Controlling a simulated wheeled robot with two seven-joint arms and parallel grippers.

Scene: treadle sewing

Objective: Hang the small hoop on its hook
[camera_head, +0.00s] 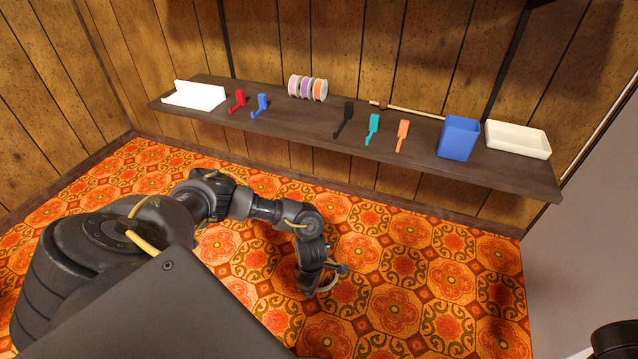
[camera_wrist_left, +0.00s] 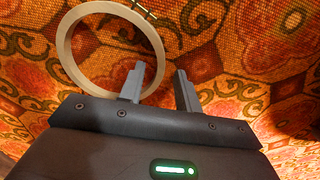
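The small hoop (camera_wrist_left: 68,50) is a pale wooden ring with a brass screw fitting at its top. It fills the upper left of the left wrist view, its right side reaching behind my left gripper's fingers (camera_wrist_left: 160,75). The fingers stand apart; the rim shows in the gap, without clear contact on the right finger. I cannot tell its exact depth from the fingers. In the head view my left gripper (camera_head: 338,270) is low over the patterned floor, in front of the shelf, with a pale curved piece beside it. I cannot identify the hook. My right gripper is out of view.
A dark wall shelf (camera_head: 290,118) holds a white tray (camera_head: 195,96), red (camera_head: 237,102) and blue (camera_head: 261,105) small pieces, thread spools (camera_head: 307,88), several handled tools, a blue bin (camera_head: 458,139) and a cream tray (camera_head: 518,140). Open floor (camera_head: 430,270) lies right of my left arm.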

